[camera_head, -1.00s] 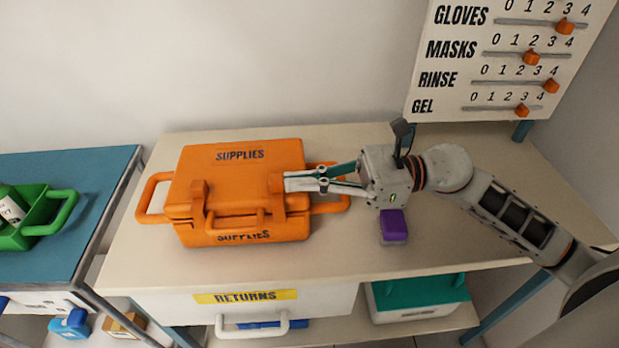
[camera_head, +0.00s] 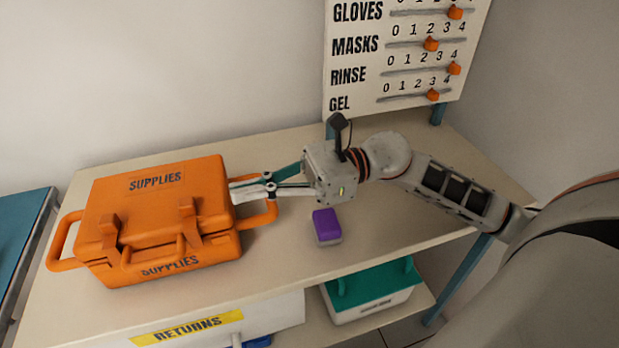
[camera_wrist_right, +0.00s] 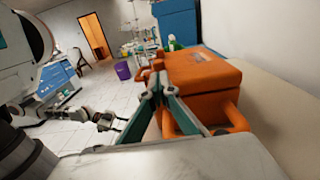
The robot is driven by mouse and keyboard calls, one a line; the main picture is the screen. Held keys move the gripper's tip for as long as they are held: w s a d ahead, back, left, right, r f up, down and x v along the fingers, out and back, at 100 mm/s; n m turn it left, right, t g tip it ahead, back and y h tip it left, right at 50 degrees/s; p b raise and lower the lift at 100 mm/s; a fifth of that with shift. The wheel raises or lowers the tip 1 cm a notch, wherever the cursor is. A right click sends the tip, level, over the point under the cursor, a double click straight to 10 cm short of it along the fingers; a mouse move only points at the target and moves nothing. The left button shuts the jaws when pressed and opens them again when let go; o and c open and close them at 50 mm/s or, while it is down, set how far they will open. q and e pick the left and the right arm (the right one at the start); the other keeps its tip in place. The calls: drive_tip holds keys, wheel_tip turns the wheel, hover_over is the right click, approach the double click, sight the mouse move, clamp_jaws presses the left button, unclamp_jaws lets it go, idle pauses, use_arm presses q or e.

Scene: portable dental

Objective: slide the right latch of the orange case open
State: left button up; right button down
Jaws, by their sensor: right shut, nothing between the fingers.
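The orange case (camera_head: 150,205), marked SUPPLIES, sits closed on the bench at the left of the head view. Its right latch (camera_head: 188,215) is an upright orange tab at the front edge, with nothing over it; the left latch (camera_head: 110,229) stands beside it. My right gripper (camera_head: 233,191) is shut and empty at the case's right side, above the side handle (camera_head: 265,215) and right of the right latch. Whether its tips touch the case is unclear. In the right wrist view its fingers (camera_wrist_right: 157,88) meet before the case (camera_wrist_right: 203,78). My left gripper (camera_wrist_right: 105,120) shows small there.
A purple-topped block (camera_head: 327,226) lies on the bench (camera_head: 400,225) below my right gripper. A slider board (camera_head: 400,60) stands at the back. A RETURNS drawer (camera_head: 190,330) and a teal-lidded box (camera_head: 370,290) are below. The bench's front middle is clear.

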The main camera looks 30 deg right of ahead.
use_arm(q)
drive_tip(key=shift+w+a+r+b, duration=0.3)
drive_tip(key=shift+w+b, duration=0.1)
drive_tip(key=shift+w, duration=0.2)
use_arm(e)
drive_tip(key=v, duration=0.8)
drive_tip(key=shift+d, duration=0.4)
drive_tip(key=shift+s, duration=0.1)
